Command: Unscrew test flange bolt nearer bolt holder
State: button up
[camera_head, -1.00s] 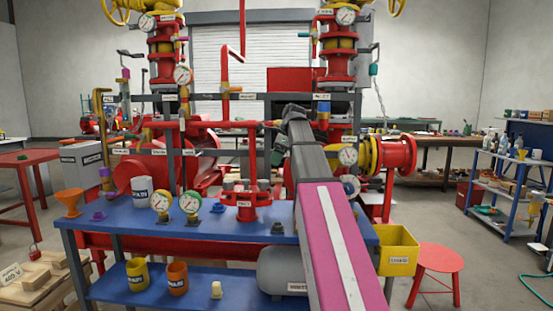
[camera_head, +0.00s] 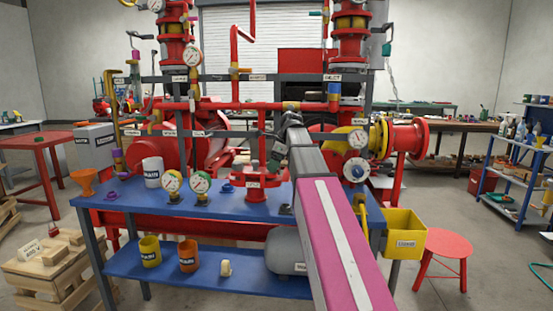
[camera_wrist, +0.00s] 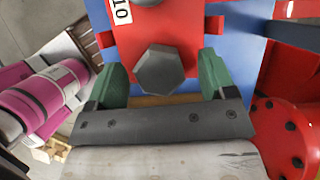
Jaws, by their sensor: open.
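The red test flange (camera_head: 262,193) stands on the blue bench, with my gripper (camera_head: 274,160) just above its right side in the head view. In the wrist view, a grey hex bolt head (camera_wrist: 160,70) sits on a red surface with a white label reading "10". My gripper's two green fingers (camera_wrist: 161,78) are open on either side of the bolt head, with visible gaps. A second grey bolt head shows partly at the wrist view's top edge. I cannot make out which thing is the bolt holder.
The blue bench (camera_head: 130,203) also carries two gauges (camera_head: 186,183), a white mug (camera_head: 153,172) and an orange funnel (camera_head: 84,181). Red pipework and a grey rail stand close behind the flange. A yellow bin (camera_head: 403,232) hangs at the bench's right end.

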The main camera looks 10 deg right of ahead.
jog(key=shift+f, duration=0.1)
jog(key=c, duration=1)
jog(key=shift+o, duration=0.9)
jog(key=shift+c, duration=1)
jog(key=n+g, duration=0.1)
jog(key=n, duration=0.2)
jog(key=shift+w, duration=0.15)
jog(key=shift+n+g, duration=0.6)
jog(key=shift+n, duration=0.8)
jog(key=o, duration=1)
